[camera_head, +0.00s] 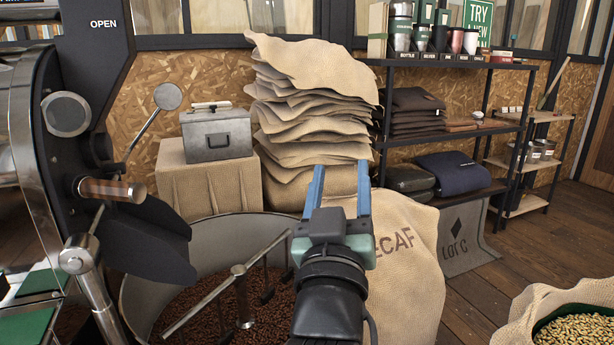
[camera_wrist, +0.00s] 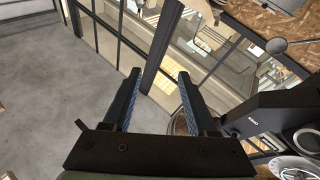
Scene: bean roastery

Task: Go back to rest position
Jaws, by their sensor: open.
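My gripper (camera_head: 338,190) is raised in the middle of the head view, its two blue fingers pointing up and apart with nothing between them. Behind it is a stack of burlap sacks (camera_head: 312,110). Below it lie the cooling tray (camera_head: 190,290) with dark beans and a sack (camera_head: 410,265) marked "ECAF" in its visible part. In the wrist view the open fingers (camera_wrist: 160,88) show empty, with windows and a grey surface beyond.
The black roaster (camera_head: 75,130) stands close at left. A grey metal box (camera_head: 217,132) sits on a burlap-covered block (camera_head: 205,175). A dark shelf (camera_head: 450,125) with goods is at right. An open sack of pale beans (camera_head: 575,325) is at lower right. Wooden floor (camera_head: 530,240) shows free.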

